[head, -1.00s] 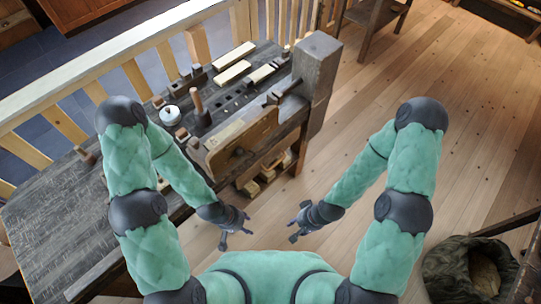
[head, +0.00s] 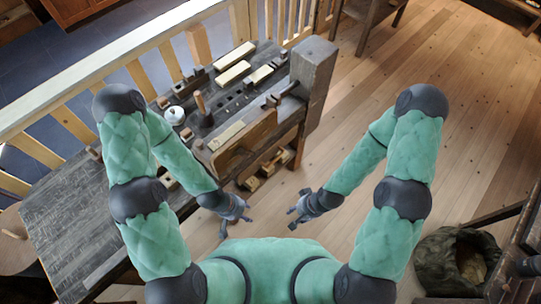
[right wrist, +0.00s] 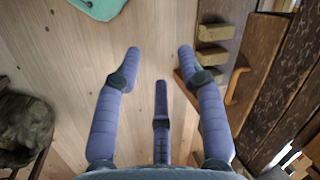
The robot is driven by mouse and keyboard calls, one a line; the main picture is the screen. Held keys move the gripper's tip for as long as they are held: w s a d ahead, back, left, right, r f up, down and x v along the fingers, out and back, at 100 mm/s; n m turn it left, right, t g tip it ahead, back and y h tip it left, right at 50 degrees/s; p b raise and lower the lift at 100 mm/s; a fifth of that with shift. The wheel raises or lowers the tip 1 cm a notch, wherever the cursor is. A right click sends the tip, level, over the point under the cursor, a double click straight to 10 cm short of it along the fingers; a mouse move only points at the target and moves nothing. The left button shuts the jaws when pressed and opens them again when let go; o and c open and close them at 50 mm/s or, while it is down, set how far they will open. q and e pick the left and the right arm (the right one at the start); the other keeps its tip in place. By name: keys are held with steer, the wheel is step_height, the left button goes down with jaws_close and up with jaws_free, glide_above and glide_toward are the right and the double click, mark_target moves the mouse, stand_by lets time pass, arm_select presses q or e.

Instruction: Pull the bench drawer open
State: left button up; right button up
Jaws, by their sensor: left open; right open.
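The dark wooden bench (head: 82,215) stands at the left in the head view, with tools on its top. In the right wrist view its brown front (right wrist: 280,70) is at the right, with a light wooden bar handle (right wrist: 236,84) on it. I cannot make out the drawer's outline, and my left arm hides part of the bench front in the head view. My left gripper (head: 243,212) is open and empty beside the bench front. My right gripper (head: 296,212) is open and empty further right, over the floor. Its spread fingers (right wrist: 160,62) are apart from the handle in the wrist view.
A thick grey post (head: 315,75) rises at the bench's far end. Several wooden blocks (right wrist: 214,32) lie on a low shelf under the bench. A dark fabric bag (head: 440,262) stands on the floor at the lower right. The plank floor between is clear.

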mark_target(274, 162)
steer(key=shift+o, duration=0.3)
steer(key=s+f+m+g+b, duration=0.3)
steer(key=f+m+b, duration=0.3)
steer(key=f+m, duration=0.1)
steer(key=shift+s+d+m+y, duration=0.2)
steer(key=shift+s+m+y, duration=0.1)
steer(key=shift+m, duration=0.4)
steer(key=w+a+f+m+y+b, duration=0.3)
steer(key=a+f+m+y+b, duration=0.25)
steer(key=m, duration=0.75)
steer(key=w+d+f+m+t+b, duration=0.1)
steer(key=w+d+m+t+b, duration=0.1)
steer(key=w+m+t+b, duration=0.7)
steer(key=w+d+f+m+t+b, duration=0.15)
steer(key=w+m+t, duration=0.35)
steer(key=w+m, duration=0.8)
steer(key=shift+n+y, duration=0.4)
steer(key=shift+y, duration=0.05)
steer(key=b+x, duration=0.1)
steer(key=x, duration=0.2)
steer(key=b+x, duration=0.1)
steer(key=x, duration=0.3)
steer(key=b+x, duration=0.1)
steer(key=x, duration=0.2)
steer(key=shift+w+r, duration=0.25)
steer(key=shift+w, duration=0.3)
jaws_close()
